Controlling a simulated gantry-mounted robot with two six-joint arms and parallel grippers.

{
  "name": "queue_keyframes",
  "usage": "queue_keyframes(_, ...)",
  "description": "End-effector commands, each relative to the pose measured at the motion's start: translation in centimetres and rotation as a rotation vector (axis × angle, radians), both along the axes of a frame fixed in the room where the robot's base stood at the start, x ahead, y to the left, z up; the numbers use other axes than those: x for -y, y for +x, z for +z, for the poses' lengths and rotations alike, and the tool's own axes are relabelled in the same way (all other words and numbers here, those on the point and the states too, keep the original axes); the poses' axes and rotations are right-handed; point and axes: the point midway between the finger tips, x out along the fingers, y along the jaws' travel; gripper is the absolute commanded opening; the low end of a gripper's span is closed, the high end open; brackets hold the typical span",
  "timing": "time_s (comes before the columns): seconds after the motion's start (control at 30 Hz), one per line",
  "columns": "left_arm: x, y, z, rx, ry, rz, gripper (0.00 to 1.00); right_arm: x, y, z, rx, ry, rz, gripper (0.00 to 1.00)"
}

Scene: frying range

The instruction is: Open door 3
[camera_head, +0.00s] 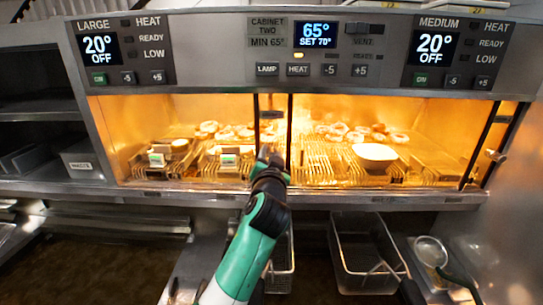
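The lit warming cabinet (340,197) spans the middle of the head view, under a control panel marked "CABINET TWO". Dark upright door frames (290,135) stand near its centre, with a small label (271,114) between them. Another dark upright frame (503,120) with a round metal knob (497,156) is at the right end. I cannot read which door is number 3. My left gripper (268,155) is at the lower part of the central frames. Its fingers are small and dark there, so contact and opening cannot be told. My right gripper is not in view.
Inside the cabinet are wire racks (325,165), ring-shaped food (355,133) and a white bowl (375,156). Wire fry baskets (345,240) and a round strainer (431,252) are below at right. A dark shelf unit (40,105) is at left.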

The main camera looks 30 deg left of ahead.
Motion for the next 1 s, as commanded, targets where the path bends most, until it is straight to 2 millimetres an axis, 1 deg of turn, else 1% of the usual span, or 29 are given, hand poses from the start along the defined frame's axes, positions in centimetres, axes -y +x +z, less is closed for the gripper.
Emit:
queue_keyframes(0.37,0.1,-0.2,-0.2,-0.001,-0.002,0.000,0.46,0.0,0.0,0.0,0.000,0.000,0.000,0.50)
queue_keyframes(0.47,0.5,-0.7,-0.2,0.000,-0.002,0.000,0.46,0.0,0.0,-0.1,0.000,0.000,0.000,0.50)
queue_keyframes(0.63,1.6,-2.8,-0.2,0.002,-0.002,-0.003,0.46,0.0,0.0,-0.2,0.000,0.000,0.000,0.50)
queue_keyframes(0.7,2.4,-4.0,0.1,0.000,-0.002,-0.002,0.46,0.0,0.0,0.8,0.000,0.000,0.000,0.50)
queue_keyframes(0.77,3.0,-5.1,0.1,0.000,-0.002,-0.003,0.46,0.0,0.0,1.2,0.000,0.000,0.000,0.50)
queue_keyframes(0.8,3.3,-5.5,0.8,-0.004,-0.002,-0.004,0.46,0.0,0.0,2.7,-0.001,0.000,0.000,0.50)
queue_keyframes(0.83,3.4,-5.8,0.9,-0.006,0.000,-0.002,0.46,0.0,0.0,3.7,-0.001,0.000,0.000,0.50)
queue_keyframes(0.9,3.8,-6.6,1.0,-0.006,-0.001,-0.002,0.46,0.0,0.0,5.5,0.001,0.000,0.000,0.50)
queue_keyframes(1.0,4.4,-7.8,0.9,-0.005,0.000,-0.002,0.46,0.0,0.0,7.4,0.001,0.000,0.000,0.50)
